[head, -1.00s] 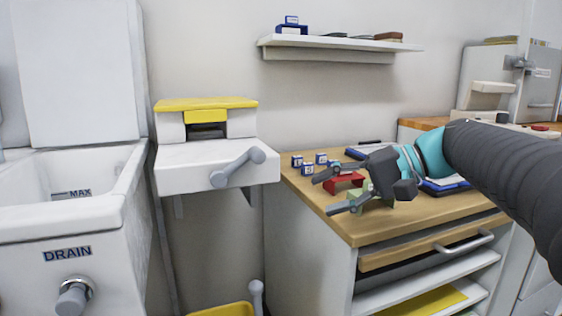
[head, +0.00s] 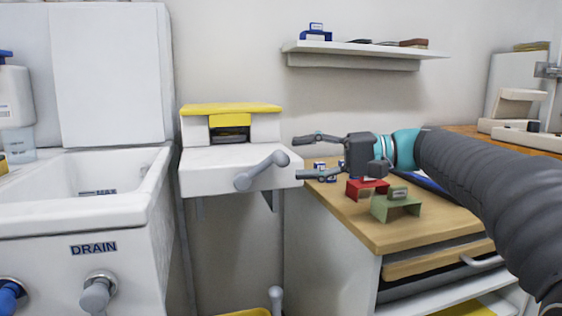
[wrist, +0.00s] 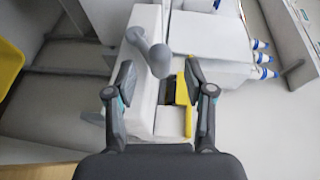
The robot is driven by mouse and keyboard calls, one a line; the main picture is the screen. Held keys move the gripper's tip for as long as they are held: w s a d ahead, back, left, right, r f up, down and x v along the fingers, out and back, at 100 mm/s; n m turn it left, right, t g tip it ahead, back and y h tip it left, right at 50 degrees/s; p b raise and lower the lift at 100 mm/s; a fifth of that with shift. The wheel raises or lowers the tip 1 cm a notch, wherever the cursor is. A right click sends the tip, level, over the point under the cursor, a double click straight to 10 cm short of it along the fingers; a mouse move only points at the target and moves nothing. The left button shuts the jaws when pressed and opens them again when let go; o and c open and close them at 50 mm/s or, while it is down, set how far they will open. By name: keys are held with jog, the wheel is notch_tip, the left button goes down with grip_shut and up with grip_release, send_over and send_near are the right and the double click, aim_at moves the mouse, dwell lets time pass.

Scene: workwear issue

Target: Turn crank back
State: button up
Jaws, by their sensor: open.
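A grey crank (head: 262,170) sits on the front of a white wall-mounted unit (head: 215,182) with a yellow top. Its arm slants up to the right, with a round knob at each end. In the wrist view the crank (wrist: 150,50) shows ahead of my fingers, its near knob between and beyond the tips. My gripper (head: 308,157) is open and empty, pointing left, just right of the crank in the head view. It also shows in the wrist view (wrist: 160,80) with fingers spread wide. I see no contact with the crank.
A white basin (head: 150,195) marked DRAIN with knobs stands at the left. A wooden-topped cabinet (head: 375,240) with red and green stands is under my arm. A shelf (head: 365,50) hangs above. A yellow bin (head: 245,312) is on the floor below.

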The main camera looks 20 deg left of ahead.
aim_at(282, 160)
jog(key=shift+s+a+f, duration=0.15)
jog(key=shift+s+a, duration=0.05)
jog(key=shift+a, duration=0.95)
jog(key=shift+s+a+f, duration=0.1)
jog(key=shift+s+a, duration=0.1)
jog(key=shift+a, duration=0.95)
grip_shut()
